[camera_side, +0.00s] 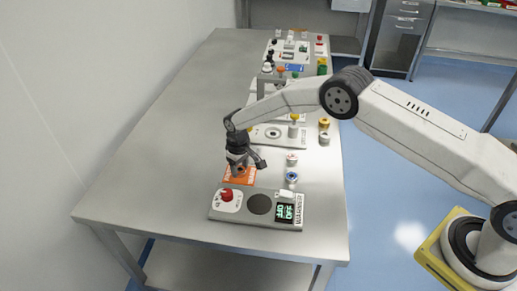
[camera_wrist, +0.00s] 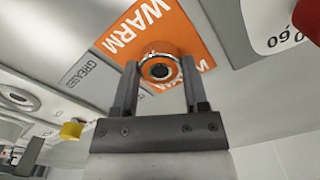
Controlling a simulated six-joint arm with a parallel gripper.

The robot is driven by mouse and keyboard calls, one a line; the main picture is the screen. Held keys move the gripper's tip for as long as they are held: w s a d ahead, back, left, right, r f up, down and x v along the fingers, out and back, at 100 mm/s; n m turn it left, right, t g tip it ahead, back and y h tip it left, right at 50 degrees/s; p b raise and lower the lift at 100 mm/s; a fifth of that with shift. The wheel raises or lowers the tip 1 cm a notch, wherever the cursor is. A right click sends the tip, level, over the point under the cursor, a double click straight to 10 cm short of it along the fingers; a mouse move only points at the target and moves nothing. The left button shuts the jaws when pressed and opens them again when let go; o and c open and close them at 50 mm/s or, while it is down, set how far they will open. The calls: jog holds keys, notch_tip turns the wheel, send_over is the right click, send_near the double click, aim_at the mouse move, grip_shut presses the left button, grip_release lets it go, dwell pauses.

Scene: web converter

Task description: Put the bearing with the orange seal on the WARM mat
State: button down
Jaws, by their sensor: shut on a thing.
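The WARM mat is a flat orange sheet (camera_side: 232,181) on the steel table. It also shows in the wrist view (camera_wrist: 140,28) with white WARM lettering. My gripper (camera_side: 238,172) points down over this mat. In the wrist view my gripper (camera_wrist: 160,72) is shut on a ring-shaped bearing with an orange seal (camera_wrist: 160,56) and a dark centre. The bearing is over the mat, within its outline. I cannot tell whether its underside touches the mat. In the side view the gripper hides the bearing.
A heater plate (camera_side: 258,204) with a red button (camera_side: 226,195) and a display stands in front of the mat. Two small bearings, one reddish (camera_side: 292,158) and one blue (camera_side: 291,177), stand to the right. A grey board (camera_side: 280,134) lies behind. The table's left side is clear.

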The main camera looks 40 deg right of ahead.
aim_at(240, 169)
jog(key=shift+f, duration=0.15)
jog(key=shift+c, duration=0.5)
grip_release()
notch_tip(240, 169, up, 12)
dwell(0.3)
jog(key=shift+d+r, duration=0.1)
jog(key=shift+r, duration=0.1)
dwell(0.3)
